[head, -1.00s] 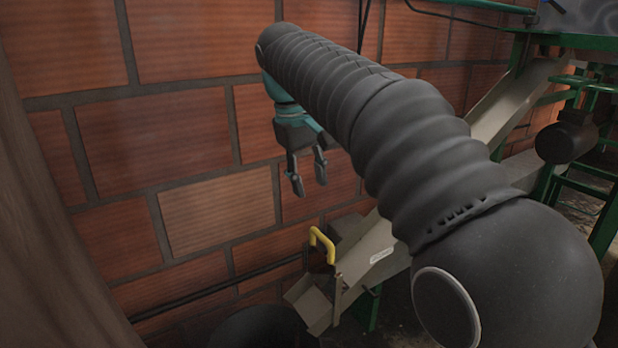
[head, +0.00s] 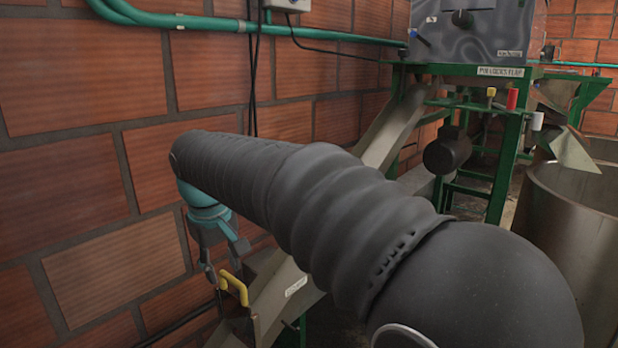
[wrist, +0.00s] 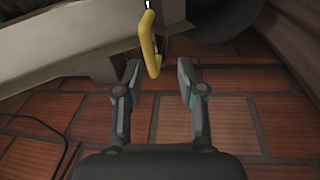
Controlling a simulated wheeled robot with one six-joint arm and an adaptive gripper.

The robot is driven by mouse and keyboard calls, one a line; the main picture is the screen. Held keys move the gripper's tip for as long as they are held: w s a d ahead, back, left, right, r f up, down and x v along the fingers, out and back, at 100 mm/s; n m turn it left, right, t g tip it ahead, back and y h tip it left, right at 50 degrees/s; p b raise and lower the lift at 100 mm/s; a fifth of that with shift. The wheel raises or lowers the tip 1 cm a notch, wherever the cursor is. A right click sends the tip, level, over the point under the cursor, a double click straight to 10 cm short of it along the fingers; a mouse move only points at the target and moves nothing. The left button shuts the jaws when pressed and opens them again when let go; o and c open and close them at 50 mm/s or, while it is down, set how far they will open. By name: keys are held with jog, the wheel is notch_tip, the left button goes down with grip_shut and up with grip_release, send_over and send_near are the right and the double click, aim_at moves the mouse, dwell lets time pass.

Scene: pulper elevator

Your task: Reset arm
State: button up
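My gripper (head: 226,276) hangs fingers-down at the end of my dark-sleeved arm, in front of the brick wall in the head view. In the wrist view my gripper (wrist: 158,88) is open, with a clear gap between its two fingers and nothing between the pads. A yellow handle (wrist: 149,45) shows just beyond the fingertips in the wrist view. In the head view the yellow handle (head: 234,287) appears close by the fingertips; I cannot tell whether they touch.
A beige chute (head: 283,300) slopes beside the handle. A green frame (head: 507,150) carries a grey machine (head: 480,30) at the back right. A large metal tank (head: 575,235) stands at the right. The brick wall (head: 80,90) closes off the left, with a teal pipe (head: 330,33) along it.

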jog(key=s+d+f+m+t, duration=0.1)
jog(key=s+d+f+m, duration=0.1)
jog(key=s+d, duration=0.4)
jog(key=s+d+f+m+t, duration=0.1)
jog(key=s+d+m, duration=0.3)
jog(key=d, duration=1.1)
jog(key=s+d+f+m+t+p, duration=0.1)
jog(key=s+d+f+m, duration=0.2)
jog(key=s+d, duration=0.6)
jog(key=shift+s+d+f, duration=0.2)
jog(key=shift+s+d, duration=0.15)
jog(key=shift+d, duration=0.65)
